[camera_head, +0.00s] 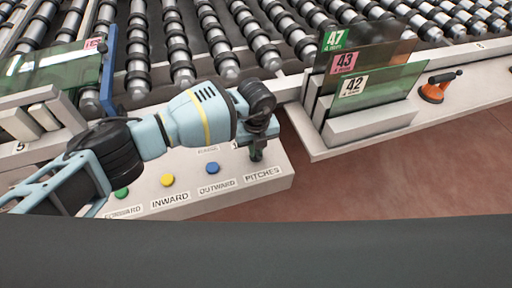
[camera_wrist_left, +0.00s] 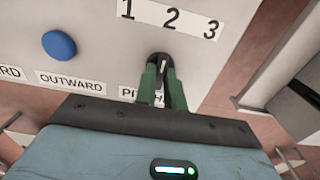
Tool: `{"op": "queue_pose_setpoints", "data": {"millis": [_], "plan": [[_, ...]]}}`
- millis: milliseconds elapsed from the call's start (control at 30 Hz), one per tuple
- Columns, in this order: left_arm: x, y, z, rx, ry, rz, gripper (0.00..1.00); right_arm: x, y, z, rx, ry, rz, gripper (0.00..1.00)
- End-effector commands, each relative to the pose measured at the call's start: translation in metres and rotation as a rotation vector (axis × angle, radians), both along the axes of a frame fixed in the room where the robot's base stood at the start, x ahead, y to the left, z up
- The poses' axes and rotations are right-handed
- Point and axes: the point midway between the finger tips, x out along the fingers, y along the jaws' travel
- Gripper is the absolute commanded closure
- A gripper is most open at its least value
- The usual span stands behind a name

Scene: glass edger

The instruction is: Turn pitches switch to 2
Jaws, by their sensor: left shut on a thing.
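The pitches switch (camera_wrist_left: 163,61) is a small black knob with a white mark, on the pale control panel (camera_wrist_left: 105,50). The number strip (camera_wrist_left: 171,17) with 1, 2 and 3 is above it in the left wrist view. The PITCHES label is partly hidden by my fingers. My left gripper (camera_wrist_left: 161,78) is shut on the knob, one green finger on each side. I cannot tell for sure which number the mark points to. In the head view my left gripper (camera_head: 257,151) points down at the panel above the PITCHES label (camera_head: 263,173) and hides the knob.
A blue button (camera_head: 212,168), a yellow button (camera_head: 167,180) and a green button (camera_head: 121,193) sit left of the switch. Roller conveyors (camera_head: 215,45) lie behind.

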Motion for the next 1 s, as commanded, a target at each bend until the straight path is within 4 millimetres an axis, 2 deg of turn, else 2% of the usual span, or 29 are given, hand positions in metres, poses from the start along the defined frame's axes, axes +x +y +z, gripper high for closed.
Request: {"op": "queue_pose_setpoints", "data": {"millis": [133,167,333,667,1000], "plan": [[0.002,0.000,0.002,0.000,-0.005,0.000,1.00,0.000,0.000,0.000,0.001,-0.001,-0.001,1.00],[0.002,0.000,0.002,0.000,-0.005,0.000,0.88,0.001,0.000,0.000,0.001,-0.002,-0.001,1.00],[0.001,0.000,0.002,-0.001,-0.003,0.000,0.67,0.001,0.001,0.001,0.003,-0.002,-0.004,1.00],[0.001,0.000,0.005,-0.001,-0.003,-0.001,0.67,0.004,0.002,0.004,0.005,-0.010,-0.004,1.00],[0.002,0.000,0.055,-0.002,-0.008,-0.001,0.67,0.011,0.001,0.013,0.004,-0.034,-0.004,1.00]]}}
